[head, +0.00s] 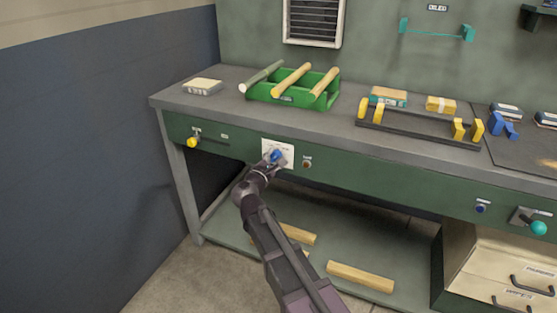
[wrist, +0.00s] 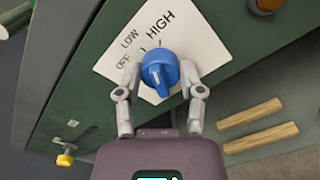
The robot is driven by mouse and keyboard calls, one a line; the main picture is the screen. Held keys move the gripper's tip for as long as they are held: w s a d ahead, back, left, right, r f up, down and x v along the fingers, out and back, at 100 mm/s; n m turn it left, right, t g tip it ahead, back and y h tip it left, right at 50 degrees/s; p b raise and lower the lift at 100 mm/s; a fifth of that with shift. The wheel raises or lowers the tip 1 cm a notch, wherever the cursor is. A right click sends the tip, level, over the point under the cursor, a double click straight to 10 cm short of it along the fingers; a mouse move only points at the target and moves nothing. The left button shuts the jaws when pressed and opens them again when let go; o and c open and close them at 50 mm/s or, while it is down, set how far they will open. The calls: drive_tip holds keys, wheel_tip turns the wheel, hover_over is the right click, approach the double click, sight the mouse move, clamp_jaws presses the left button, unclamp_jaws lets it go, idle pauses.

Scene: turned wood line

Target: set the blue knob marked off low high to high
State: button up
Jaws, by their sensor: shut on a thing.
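The blue knob (head: 277,155) sits on a white plate (head: 288,148) on the green front of the workbench. In the wrist view the knob (wrist: 160,72) has a raised rib running roughly up and down the picture. The plate (wrist: 112,68) reads OFF, LOW and HIGH in an arc around the knob's upper left, with HIGH nearly above it. I cannot tell for sure which mark the knob points to. My gripper (wrist: 160,80) is shut on the knob, one finger on each side. In the head view my gripper (head: 268,165) partly hides the knob.
A brown round button (head: 307,163) is just right of the plate. A yellow knob (head: 193,141) is at the left of the front, a small blue knob (head: 481,207) and teal-handled lever (head: 538,228) at the right. Wooden bars (head: 360,277) lie on the lower shelf.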

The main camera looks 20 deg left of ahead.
drive_tip(key=shift+d+m, duration=0.1)
drive_tip(key=shift+m, duration=1.5)
drive_tip(key=o, duration=1.2)
drive_tip(key=shift+c, duration=0.2)
drive_tip(key=shift+s, duration=0.1)
drive_tip(key=s+a, duration=0.1)
drive_tip(key=s, duration=1)
drive_tip(key=shift+s, duration=0.35)
drive_tip(key=shift+f, duration=0.1)
